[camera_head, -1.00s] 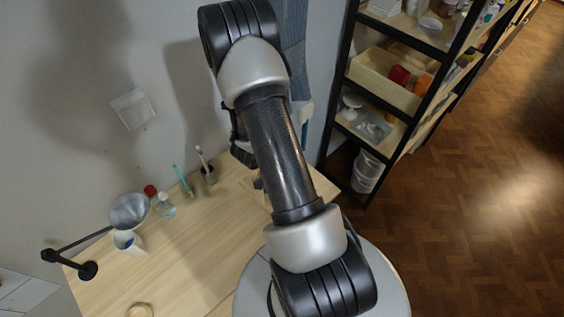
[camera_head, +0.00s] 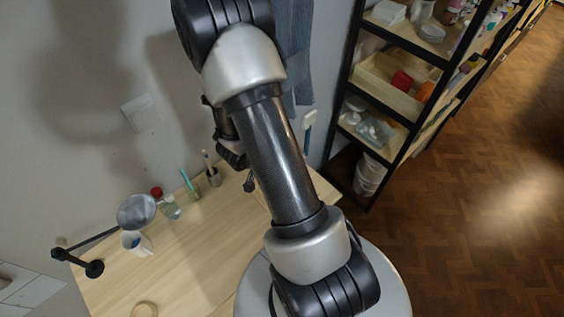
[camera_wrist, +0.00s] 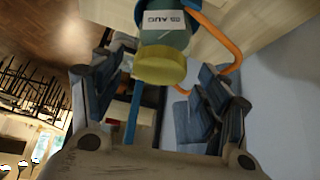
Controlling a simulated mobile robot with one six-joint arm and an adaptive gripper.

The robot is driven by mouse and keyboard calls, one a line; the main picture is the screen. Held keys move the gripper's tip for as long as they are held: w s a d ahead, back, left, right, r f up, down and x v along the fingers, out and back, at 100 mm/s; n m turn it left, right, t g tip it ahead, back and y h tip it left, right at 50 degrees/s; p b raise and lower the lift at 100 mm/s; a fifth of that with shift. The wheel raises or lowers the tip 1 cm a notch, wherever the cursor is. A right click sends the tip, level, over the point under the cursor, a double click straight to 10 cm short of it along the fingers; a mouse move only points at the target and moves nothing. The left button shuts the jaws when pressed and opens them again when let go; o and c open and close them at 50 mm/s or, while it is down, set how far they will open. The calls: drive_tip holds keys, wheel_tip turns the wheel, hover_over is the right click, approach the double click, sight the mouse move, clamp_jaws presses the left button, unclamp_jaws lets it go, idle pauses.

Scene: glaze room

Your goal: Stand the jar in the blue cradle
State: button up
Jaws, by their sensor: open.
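In the wrist view, a dark jar (camera_wrist: 165,40) with a yellow lid (camera_wrist: 160,66) and a white label reading "AUG" shows at the top middle. My gripper (camera_wrist: 160,85) is open, with one finger on each side of the lid. I cannot tell whether either finger touches it. A blue curved edge (camera_wrist: 140,13) borders the jar's far end; it may be the blue cradle, but most of it is hidden. In the head view, my arm hides the jar and cradle.
An orange curved strip (camera_wrist: 228,45) runs beside the jar. On the wooden table (camera_head: 195,250) stand a grey-shaded lamp (camera_head: 136,211), a white mug (camera_head: 136,243), a red-capped bottle (camera_head: 170,208) and a brush cup (camera_head: 214,177). A black-framed shelf (camera_head: 400,100) stands to the right.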

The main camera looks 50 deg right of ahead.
drive_tip(key=w+a+r+n+t+y, duration=0.3)
drive_tip(key=w+a+r+n, duration=0.15)
drive_tip(key=a+r, duration=0.5)
drive_tip(key=w+a+r+n+t+y, duration=0.3)
drive_tip(key=w+a+r, duration=0.3)
drive_tip(key=a+r, duration=0.4)
drive_tip(key=s+a+r+n+y, duration=0.2)
drive_tip(key=s+a+r+n, duration=0.45)
drive_tip(key=s+r, duration=0.25)
drive_tip(key=s+d+r+n+g+h, duration=0.1)
drive_tip(key=s+r+n, duration=0.2)
drive_tip(key=s, duration=0.9)
drive_tip(key=shift+s+r+g+p, duration=0.2)
drive_tip(key=shift+r+g+p, duration=0.1)
drive_tip(key=shift+g+p, duration=0.1)
drive_tip(key=shift+d, duration=0.1)
